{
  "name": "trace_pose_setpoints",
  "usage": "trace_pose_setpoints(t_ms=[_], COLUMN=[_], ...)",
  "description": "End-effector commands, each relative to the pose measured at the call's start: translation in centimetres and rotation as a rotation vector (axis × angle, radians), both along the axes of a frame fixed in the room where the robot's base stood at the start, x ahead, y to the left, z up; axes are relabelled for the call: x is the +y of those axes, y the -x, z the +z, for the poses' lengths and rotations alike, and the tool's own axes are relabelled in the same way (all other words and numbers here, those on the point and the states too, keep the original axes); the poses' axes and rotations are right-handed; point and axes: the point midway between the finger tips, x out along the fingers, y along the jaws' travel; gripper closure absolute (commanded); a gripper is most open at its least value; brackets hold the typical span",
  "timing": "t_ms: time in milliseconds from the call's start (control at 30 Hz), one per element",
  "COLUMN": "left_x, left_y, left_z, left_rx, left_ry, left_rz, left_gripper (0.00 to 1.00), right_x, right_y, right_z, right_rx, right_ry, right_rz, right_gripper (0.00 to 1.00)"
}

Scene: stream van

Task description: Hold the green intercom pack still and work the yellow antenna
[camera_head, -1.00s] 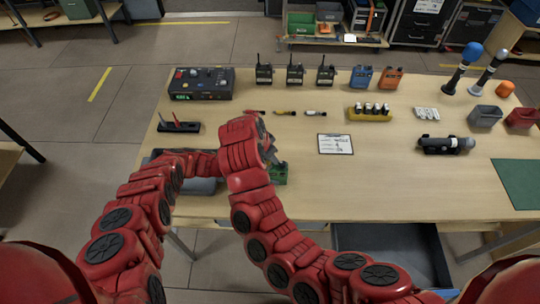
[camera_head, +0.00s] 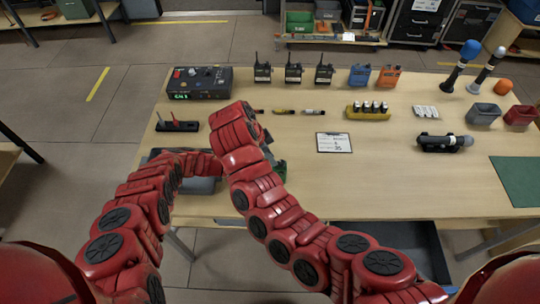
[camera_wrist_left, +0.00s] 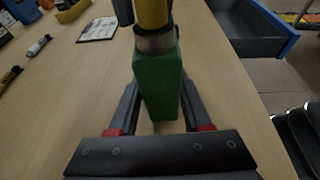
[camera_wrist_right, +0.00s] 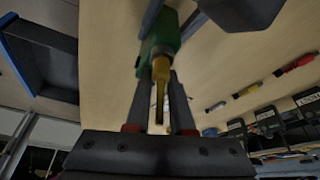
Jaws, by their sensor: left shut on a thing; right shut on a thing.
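The green intercom pack (camera_wrist_left: 158,85) stands between the fingers of my left gripper (camera_wrist_left: 157,105), which is shut on it. The pack (camera_wrist_right: 160,30) is beyond the fingertips there. In the left wrist view the antenna (camera_wrist_left: 151,14) rises from a grey collar (camera_wrist_left: 155,40) on the pack.
A dark console (camera_head: 199,82) with a lit green display stands at the back left of the table (camera_head: 400,190). Several radios (camera_head: 293,73), a clipboard (camera_head: 334,142), a yellow battery holder (camera_head: 368,111) and a grey flashlight-like item (camera_head: 445,143) lie around. The front right tabletop is mostly clear.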

Motion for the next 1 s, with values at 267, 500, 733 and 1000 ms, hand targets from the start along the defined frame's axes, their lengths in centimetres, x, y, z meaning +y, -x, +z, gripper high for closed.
trace_pose_setpoints(t_ms=[267, 500, 733, 1000], left_x=[0.0, 0.0, 0.0, 0.0], left_y=[0.0, 0.0, 0.0, 0.0], left_z=[0.0, 0.0, 0.0, 0.0], left_rx=[0.000, 0.000, 0.000, 0.000], left_ry=[0.000, 0.001, 0.001, 0.000], left_rz=[-0.001, -0.001, -0.001, -0.001], left_gripper=[1.00, 1.00, 1.00, 1.00], right_x=[0.0, 0.0, 0.0, 0.0], right_y=[0.0, 0.1, 0.1, 0.0], right_z=[0.3, 0.8, 1.5, 2.4], right_rx=[0.004, 0.008, 0.007, 0.001], right_ry=[-0.003, -0.002, -0.001, -0.001], right_rz=[0.000, 0.000, 0.000, 0.001], right_gripper=[1.00, 1.00, 1.00, 1.00])
